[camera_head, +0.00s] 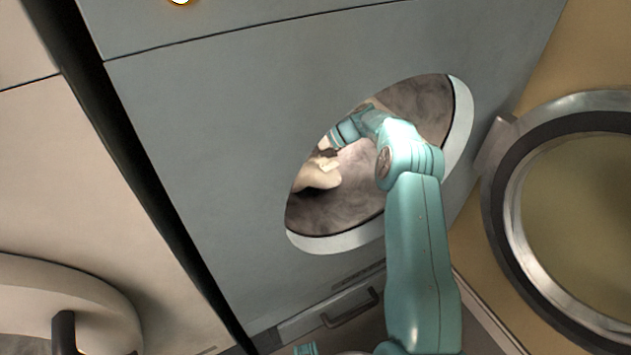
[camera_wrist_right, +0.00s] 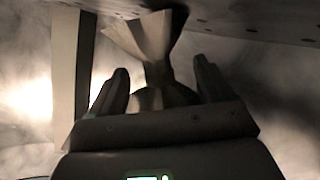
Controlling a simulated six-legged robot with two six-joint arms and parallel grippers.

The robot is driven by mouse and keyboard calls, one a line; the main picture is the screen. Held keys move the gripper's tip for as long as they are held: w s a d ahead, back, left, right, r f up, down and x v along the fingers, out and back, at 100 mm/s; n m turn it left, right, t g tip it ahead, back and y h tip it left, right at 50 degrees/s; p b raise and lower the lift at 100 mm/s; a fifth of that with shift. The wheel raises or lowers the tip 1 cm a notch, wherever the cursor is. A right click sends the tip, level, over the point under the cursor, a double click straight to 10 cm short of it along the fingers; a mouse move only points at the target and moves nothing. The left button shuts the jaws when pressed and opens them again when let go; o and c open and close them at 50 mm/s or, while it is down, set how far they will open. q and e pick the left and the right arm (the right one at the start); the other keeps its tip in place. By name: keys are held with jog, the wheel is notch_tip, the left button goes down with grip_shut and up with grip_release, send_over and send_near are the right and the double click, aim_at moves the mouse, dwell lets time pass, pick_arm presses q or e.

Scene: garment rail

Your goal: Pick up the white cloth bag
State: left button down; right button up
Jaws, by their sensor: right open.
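The white cloth bag (camera_head: 318,177) lies inside the drum of a front-loading machine, at the left of the round opening in the head view. In the right wrist view the bag's gathered, tied neck (camera_wrist_right: 154,50) stands up between the two fingers of my right gripper (camera_wrist_right: 160,84). The fingers are apart, one on each side of the bag, and I see no firm contact. In the head view my right arm reaches through the opening, and its gripper (camera_head: 326,150) is partly hidden beside the bag. My left gripper is not in view.
The machine's round opening has a pale rim (camera_head: 335,243) close around my right arm. Its open door (camera_head: 500,210) hangs at the right. A second, pale machine (camera_head: 110,200) stands at the left. In the wrist view the perforated drum wall (camera_wrist_right: 270,18) is close above.

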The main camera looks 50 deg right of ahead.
jog(key=shift+r, duration=0.1)
grip_shut()
dwell(0.3)
